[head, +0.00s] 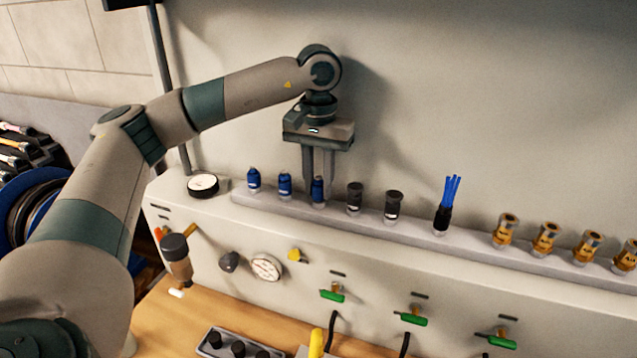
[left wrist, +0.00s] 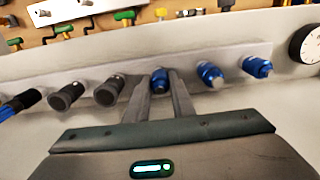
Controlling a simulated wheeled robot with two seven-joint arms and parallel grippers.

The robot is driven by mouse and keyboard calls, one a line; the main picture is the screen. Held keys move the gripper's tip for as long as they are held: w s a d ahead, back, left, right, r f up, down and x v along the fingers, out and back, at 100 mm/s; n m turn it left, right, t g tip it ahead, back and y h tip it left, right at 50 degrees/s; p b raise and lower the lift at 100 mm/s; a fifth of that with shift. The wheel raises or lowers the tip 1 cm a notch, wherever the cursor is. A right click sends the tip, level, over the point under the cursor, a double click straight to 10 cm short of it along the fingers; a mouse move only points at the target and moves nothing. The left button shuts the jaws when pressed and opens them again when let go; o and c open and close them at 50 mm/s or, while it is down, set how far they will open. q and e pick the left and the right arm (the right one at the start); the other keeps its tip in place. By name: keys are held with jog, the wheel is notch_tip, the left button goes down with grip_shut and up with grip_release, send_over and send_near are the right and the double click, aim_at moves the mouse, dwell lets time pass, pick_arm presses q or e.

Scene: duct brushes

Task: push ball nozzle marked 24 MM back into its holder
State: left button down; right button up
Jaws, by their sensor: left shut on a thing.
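My left gripper (head: 319,196) points down at the grey rail (head: 420,234) on the wall ledge. It is shut on a blue nozzle (head: 317,186), the rightmost of three blue ones. In the left wrist view this blue nozzle (left wrist: 160,76) is between the two fingers, upright at the rail. Two other blue nozzles (head: 285,184) (head: 254,178) stand to its left in the head view. The size markings are too small to read. Whether the held nozzle is fully seated cannot be told. My right gripper is not in view.
Two dark nozzles (head: 355,197) (head: 394,207), a blue-bristled brush (head: 447,203) and several brass fittings (head: 545,238) stand further right on the rail. A round gauge (head: 202,185) lies left of it. Green-handled valves (head: 410,317) stick out below. The wall rises close behind.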

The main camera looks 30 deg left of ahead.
pick_arm(q)
jog(key=shift+f, duration=0.25)
jog(key=c, duration=1.4)
grip_release()
jog(key=shift+c, duration=0.2)
jog(key=shift+r+b, duration=0.1)
jog(key=shift+b, duration=0.2)
jog(key=shift+r+b, duration=0.3)
jog(key=shift+r, duration=0.3)
notch_tip(320, 180, up, 9)
jog(key=shift+f+b, duration=0.1)
jog(key=shift+b, duration=0.8)
jog(key=shift+r, duration=0.9)
